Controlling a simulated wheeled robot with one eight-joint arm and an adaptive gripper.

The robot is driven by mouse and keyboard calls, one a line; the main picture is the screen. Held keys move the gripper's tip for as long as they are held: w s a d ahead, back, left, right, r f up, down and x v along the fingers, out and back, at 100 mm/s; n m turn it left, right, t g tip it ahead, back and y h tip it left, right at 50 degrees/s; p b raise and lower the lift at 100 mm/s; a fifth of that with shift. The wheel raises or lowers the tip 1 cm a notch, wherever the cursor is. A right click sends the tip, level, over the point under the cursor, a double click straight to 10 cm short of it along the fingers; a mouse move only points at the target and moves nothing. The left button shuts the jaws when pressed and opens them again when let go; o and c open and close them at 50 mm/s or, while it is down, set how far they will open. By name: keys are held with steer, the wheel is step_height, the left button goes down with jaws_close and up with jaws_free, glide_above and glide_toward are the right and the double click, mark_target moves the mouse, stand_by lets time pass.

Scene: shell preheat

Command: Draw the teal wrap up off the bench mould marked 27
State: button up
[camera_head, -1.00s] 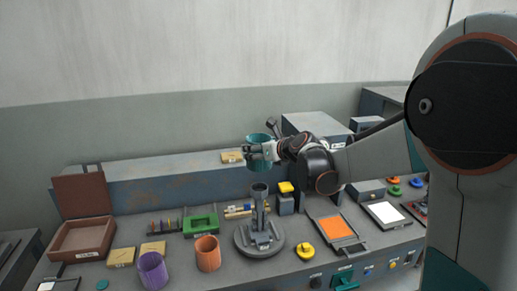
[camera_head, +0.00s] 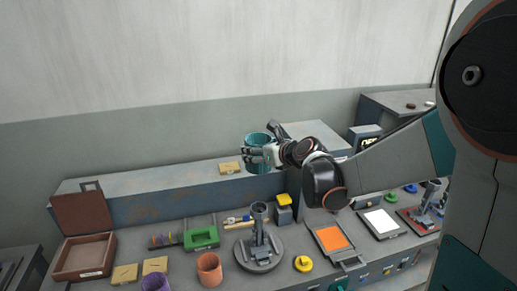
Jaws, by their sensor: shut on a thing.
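The teal wrap (camera_head: 258,139) is an open tube held upright in the air, clear above a grey mould (camera_head: 259,232). That mould is a post on a round grey base, and its top is bare. I cannot read a number on it. My gripper (camera_head: 258,154) is shut on the wrap's side, reaching in from the right.
A raised grey ledge (camera_head: 140,207) runs behind the bench, with a yellow block (camera_head: 230,168) on it. Orange (camera_head: 209,268) and purple (camera_head: 157,284) ribbed cups stand front left. An orange-topped tray (camera_head: 333,238) and a white panel (camera_head: 380,222) lie right of the mould.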

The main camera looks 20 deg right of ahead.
step_height(320, 180, up, 11)
steer(key=p, duration=0.9)
steer(key=shift+r, duration=0.15)
stand_by(0.7)
stand_by(0.3)
